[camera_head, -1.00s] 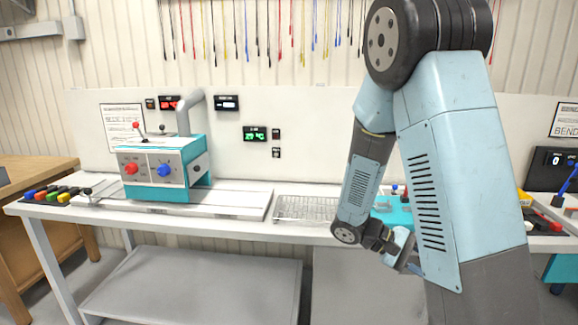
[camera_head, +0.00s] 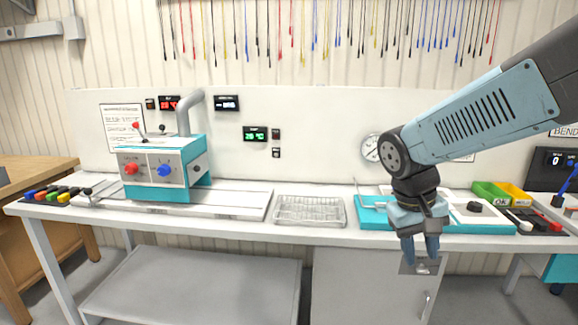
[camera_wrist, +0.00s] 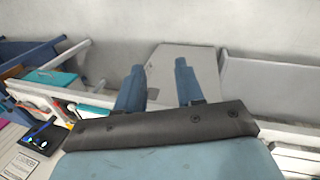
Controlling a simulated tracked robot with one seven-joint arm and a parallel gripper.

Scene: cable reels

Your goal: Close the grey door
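The grey door (camera_head: 368,290) is on the front of the cabinet under the right part of the bench. A slim handle (camera_head: 425,304) shows near its right edge. I cannot tell how far the door stands open. My gripper (camera_head: 421,256) points down in front of the bench's front edge, above the handle in the picture. Its two blue fingers are apart with nothing between them. In the wrist view, my open gripper (camera_wrist: 160,80) has a pale grey panel beyond its fingertips; I cannot tell if this is the door.
The bench (camera_head: 250,232) carries a teal machine (camera_head: 162,168), a wire tray (camera_head: 310,210), a teal board (camera_head: 375,216) and green and yellow bins (camera_head: 492,192). A low grey shelf (camera_head: 200,290) is at left. The floor right of the cabinet looks clear.

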